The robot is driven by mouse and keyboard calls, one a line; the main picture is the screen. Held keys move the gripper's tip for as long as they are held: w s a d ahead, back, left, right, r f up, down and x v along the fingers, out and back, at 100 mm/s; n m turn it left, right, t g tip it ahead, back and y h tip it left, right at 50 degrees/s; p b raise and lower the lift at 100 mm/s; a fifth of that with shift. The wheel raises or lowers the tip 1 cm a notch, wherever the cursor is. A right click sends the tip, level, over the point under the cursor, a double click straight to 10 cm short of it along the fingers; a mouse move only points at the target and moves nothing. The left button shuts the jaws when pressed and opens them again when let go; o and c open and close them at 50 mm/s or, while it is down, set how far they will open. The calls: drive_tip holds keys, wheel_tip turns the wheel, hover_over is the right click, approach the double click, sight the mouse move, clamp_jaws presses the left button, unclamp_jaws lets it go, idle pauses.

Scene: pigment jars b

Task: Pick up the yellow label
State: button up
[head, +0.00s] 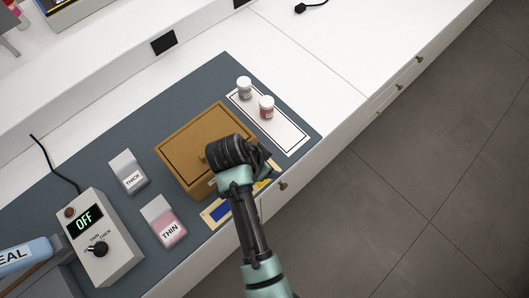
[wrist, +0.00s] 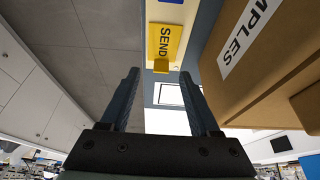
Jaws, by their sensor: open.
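The yellow label, printed SEND, shows beyond my fingertips in the wrist view (wrist: 161,40). It has a smaller yellow tab at its lower end. In the head view only a bit of yellow (head: 262,186) shows beside my gripper, and the rest is hidden by my arm. My gripper (wrist: 160,72) is open and nothing is between its fingers. In the head view my gripper (head: 262,160) is over the front edge of the brown box; its fingers are mostly hidden there.
The brown box (head: 184,136) with a knobbed lid stands close by; its side reads "PLES" in the wrist view (wrist: 250,38). A blue patch (head: 219,210) lies left of my arm. Two jars (head: 266,107) stand on a white strip (head: 290,134). THICK and THIN containers (head: 168,225) stand left.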

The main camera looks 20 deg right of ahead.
drive_tip(key=shift+x, duration=1.4)
clamp_jaws()
